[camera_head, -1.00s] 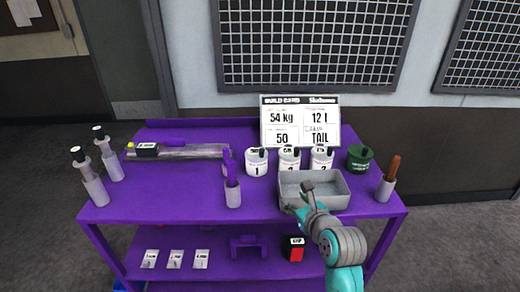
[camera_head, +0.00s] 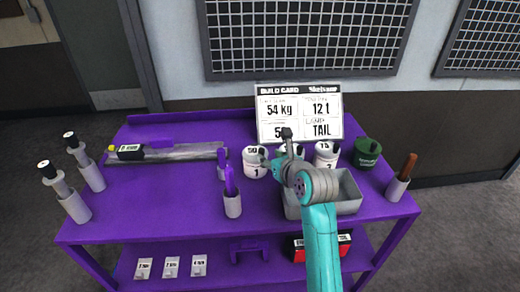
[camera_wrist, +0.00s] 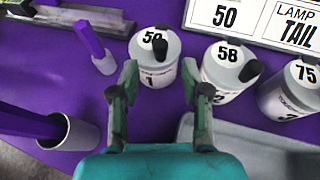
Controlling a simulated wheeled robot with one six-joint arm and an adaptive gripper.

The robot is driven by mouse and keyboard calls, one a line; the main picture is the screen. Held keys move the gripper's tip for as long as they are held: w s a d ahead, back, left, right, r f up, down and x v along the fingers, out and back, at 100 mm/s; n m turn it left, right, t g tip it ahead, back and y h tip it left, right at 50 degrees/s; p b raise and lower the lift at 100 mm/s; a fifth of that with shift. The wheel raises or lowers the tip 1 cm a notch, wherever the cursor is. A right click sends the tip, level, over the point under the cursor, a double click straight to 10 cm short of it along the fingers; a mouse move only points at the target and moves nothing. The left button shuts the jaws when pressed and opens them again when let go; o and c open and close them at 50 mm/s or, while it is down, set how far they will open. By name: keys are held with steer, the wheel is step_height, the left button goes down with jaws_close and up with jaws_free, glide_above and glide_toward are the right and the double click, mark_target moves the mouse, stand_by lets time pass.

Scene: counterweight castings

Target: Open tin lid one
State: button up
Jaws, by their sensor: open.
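Tin one (camera_head: 255,162) is a white can with a grey lid marked 50 and a black knob, standing on the purple cart. In the wrist view tin one (camera_wrist: 153,75) is upright with its lid (camera_wrist: 148,41) on, just beyond and between my fingers. My gripper (camera_wrist: 163,80) is open and empty, a little apart from the tin. Tin two (camera_wrist: 228,70), marked 58, stands to its right, close to my right finger. Tin three (camera_wrist: 290,88), marked 75, is farther right. In the head view my arm partly hides tin two.
A grey tray (camera_head: 348,188) lies in front of the tins, partly under my arm. A build card (camera_head: 298,112) stands behind them. A green pot (camera_head: 367,153) and a holder with a brown handle (camera_head: 398,187) are at right. Purple-handled holders (camera_head: 232,203) stand at left.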

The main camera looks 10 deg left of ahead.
mark_target(263, 152)
steer(key=x, duration=0.8)
jaws_close()
